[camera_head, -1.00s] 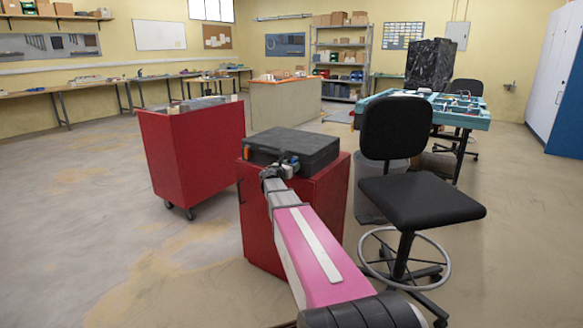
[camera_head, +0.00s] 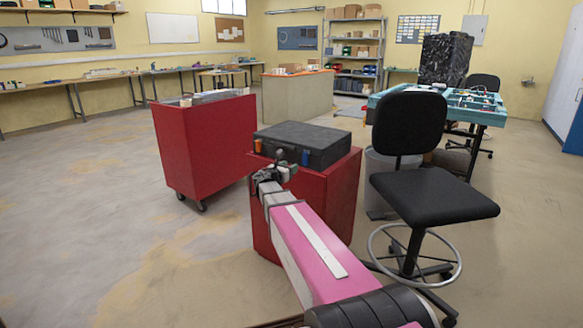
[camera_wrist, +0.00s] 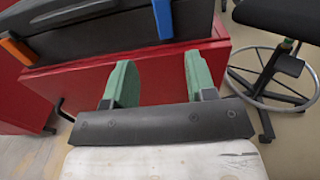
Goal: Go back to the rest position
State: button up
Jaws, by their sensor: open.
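My gripper (camera_wrist: 156,86) shows in the wrist view with its two green fingers apart and nothing between them. In the head view my gripper (camera_head: 279,168) is at the end of my outstretched pink arm, in front of the black case. The black case (camera_head: 305,143) lies shut on top of a red cabinet (camera_head: 338,200); it has an orange latch and a blue latch on its near side. In the wrist view the case (camera_wrist: 100,35) is beyond the fingertips, apart from them, and the red cabinet (camera_wrist: 150,60) fills the area behind the fingers.
A black swivel chair (camera_head: 435,195) with a foot ring stands right of the cabinet. A red wheeled cart (camera_head: 205,150) stands to the left. A teal table (camera_head: 490,105) is behind the chair. The floor at the left is clear.

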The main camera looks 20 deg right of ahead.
jog(key=s+a+f+m+g+y, duration=0.2)
jog(key=s+f+m+g+y, duration=0.45)
jog(key=s+f+m, duration=0.95)
jog(key=s+a+f+m+g+y, duration=0.2)
jog(key=s+a+f+m+y, duration=0.1)
jog(key=s, duration=0.4)
jog(key=s+a+f+m+g+y, duration=0.2)
jog(key=s+a+f+m+y, duration=0.1)
jog(key=s+a+m, duration=0.3)
jog(key=shift+s+a+f+m+y, duration=0.35)
jog(key=shift+s+a+y, duration=0.1)
jog(key=shift+a+y, duration=0.45)
jog(key=shift+g, duration=0.25)
